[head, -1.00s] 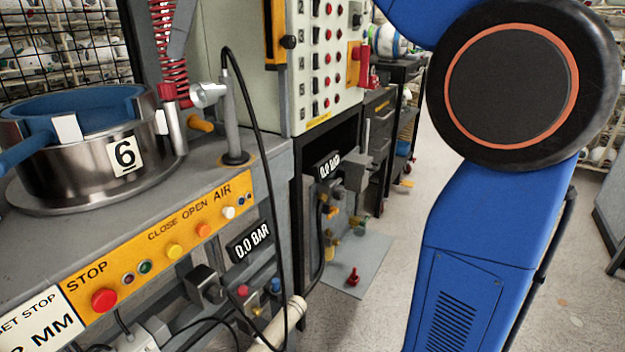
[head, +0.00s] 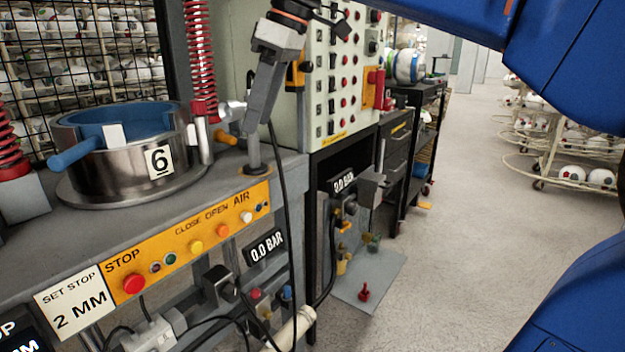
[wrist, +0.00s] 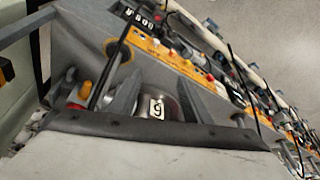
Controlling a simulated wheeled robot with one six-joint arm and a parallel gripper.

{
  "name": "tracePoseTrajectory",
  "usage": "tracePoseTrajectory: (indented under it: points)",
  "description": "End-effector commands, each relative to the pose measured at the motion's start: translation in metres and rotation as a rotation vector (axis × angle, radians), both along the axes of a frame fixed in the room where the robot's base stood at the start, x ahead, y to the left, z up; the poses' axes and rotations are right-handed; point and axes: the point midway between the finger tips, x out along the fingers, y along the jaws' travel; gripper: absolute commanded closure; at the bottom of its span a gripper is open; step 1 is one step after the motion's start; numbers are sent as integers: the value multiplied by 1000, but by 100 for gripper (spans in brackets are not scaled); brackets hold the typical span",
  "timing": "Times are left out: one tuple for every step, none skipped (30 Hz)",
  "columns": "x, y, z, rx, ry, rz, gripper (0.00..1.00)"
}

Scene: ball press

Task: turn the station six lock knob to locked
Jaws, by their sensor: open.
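The station six mould, a steel ring with a blue inside and a "6" plate (head: 160,161), stands on the grey bench at left. It also shows between my fingers in the wrist view (wrist: 157,107). My gripper (head: 257,118) is open and empty, pointing down above the bench, right of the mould and in front of the grey post and the panel. In the wrist view its fingers (wrist: 163,97) are spread apart. An orange handle (head: 226,137) sits just right of the mould. I cannot tell which part is the lock knob; no locked marking is readable.
A yellow button strip (head: 195,240) runs along the bench front, with a 0.0 BAR display (head: 267,245) beside it. A pale switch panel (head: 335,75) stands behind my gripper. A black cable hangs from the post. The floor (head: 470,220) at right is open.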

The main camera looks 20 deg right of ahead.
Motion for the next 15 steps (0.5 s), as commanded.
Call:
tracePoseTrajectory:
  points:
    - [-4, -5, -6, -1, 2, -25, 55]
    - [-5, -7, -9, -1, 1, -40, 55]
    - [-7, -11, -15, -2, 3, -62, 55]
    - [-9, -14, -18, -4, 3, -79, 55]
    - [-11, -16, -22, -4, 3, -93, 55]
    - [-13, -20, -27, -6, 3, -113, 55]
    - [-14, -22, -31, -6, 5, -129, 55]
    - [-16, -25, -35, -6, 4, -143, 55]
    - [-18, -28, -39, -6, 4, -162, 55]
    - [-20, -30, -43, -7, 6, -178, 55]
    - [-22, -33, -47, -8, 5, -191, 55]
    - [-24, -36, -52, -8, 5, -212, 55]
    - [-26, -38, -56, -9, 4, -226, 55]
    - [-28, -41, -60, -10, 5, -238, 55]
    - [-30, -44, -65, -11, 5, -258, 55]
